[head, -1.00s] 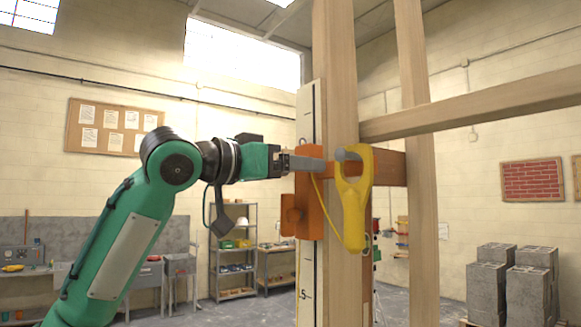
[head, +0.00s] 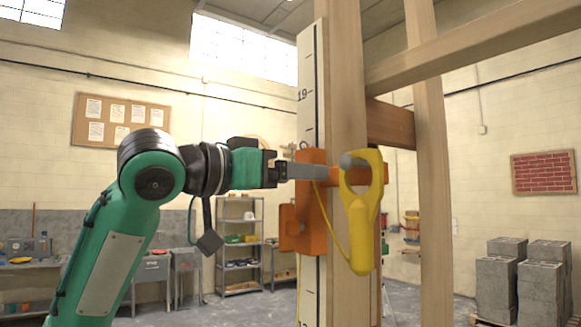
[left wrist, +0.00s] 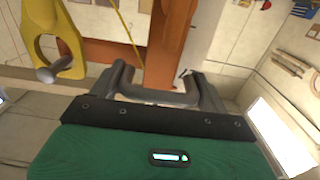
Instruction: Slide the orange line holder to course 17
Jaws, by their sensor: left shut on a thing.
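The orange line holder (head: 312,215) sits against the white marked staff (head: 308,60) on the wooden post (head: 346,100). The number 19 shows on the staff above the holder; the marks at the holder's height are covered or too small to read. My left gripper (head: 318,172) reaches in from the left and is shut on the holder's upper part. The holder's orange block also shows in the left wrist view (left wrist: 168,45), beyond the fingers (left wrist: 160,92). My right gripper is not in view.
A yellow looped handle (head: 361,225) hangs in front of the holder on a grey peg, with a yellow cord beside it. Timber rails (head: 480,65) cross to the right. Grey blocks (head: 520,280) are stacked at the right. Shelves (head: 238,245) stand far behind.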

